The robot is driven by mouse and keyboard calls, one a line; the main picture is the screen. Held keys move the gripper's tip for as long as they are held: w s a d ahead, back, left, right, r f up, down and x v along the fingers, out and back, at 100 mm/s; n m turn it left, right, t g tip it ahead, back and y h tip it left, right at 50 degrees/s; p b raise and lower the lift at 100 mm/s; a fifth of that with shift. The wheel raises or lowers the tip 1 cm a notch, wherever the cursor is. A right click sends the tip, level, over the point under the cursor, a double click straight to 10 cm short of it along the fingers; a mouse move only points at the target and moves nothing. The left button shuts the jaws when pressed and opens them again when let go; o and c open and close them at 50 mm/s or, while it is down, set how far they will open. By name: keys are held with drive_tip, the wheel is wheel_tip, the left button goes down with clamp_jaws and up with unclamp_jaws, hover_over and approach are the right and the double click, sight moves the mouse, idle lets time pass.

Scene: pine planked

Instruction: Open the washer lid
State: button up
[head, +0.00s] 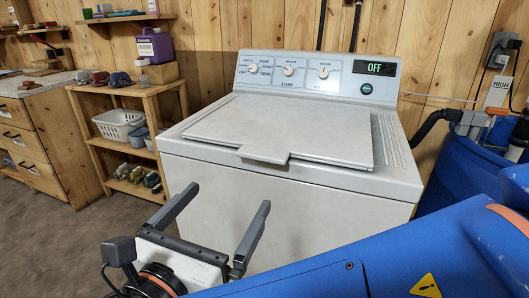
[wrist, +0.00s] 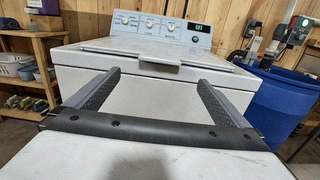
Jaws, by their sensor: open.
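The white top-loading washer (head: 280,205) stands in the middle of the head view against the plank wall. Its lid (head: 290,128) lies shut, with a pale handle tab (head: 266,154) sticking out at the middle of the front edge. The control panel (head: 318,72) at the back has three dials and a display reading OFF. My gripper (head: 227,197) is open and empty in front of the washer, its fingers apart, below the lid's front edge. In the wrist view the washer (wrist: 155,95) fills the middle, and the handle tab (wrist: 160,65) shows beyond and above the fingers (wrist: 160,78).
A wooden shelf (head: 132,97) with a white basket (head: 119,124) and a purple jug (head: 155,46) stands left of the washer. A wooden drawer cabinet (head: 35,135) is farther left. A blue barrel (head: 455,165) with a black hose stands close on the right. Floor (head: 110,245) is clear at the left front.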

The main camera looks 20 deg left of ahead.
sight(259, 156)
drive_tip(key=w, duration=0.5)
drive_tip(key=w+d, duration=0.1)
drive_tip(key=w, duration=1)
drive_tip(key=shift+w+d, duration=0.2)
drive_tip(key=shift+w, duration=0.2)
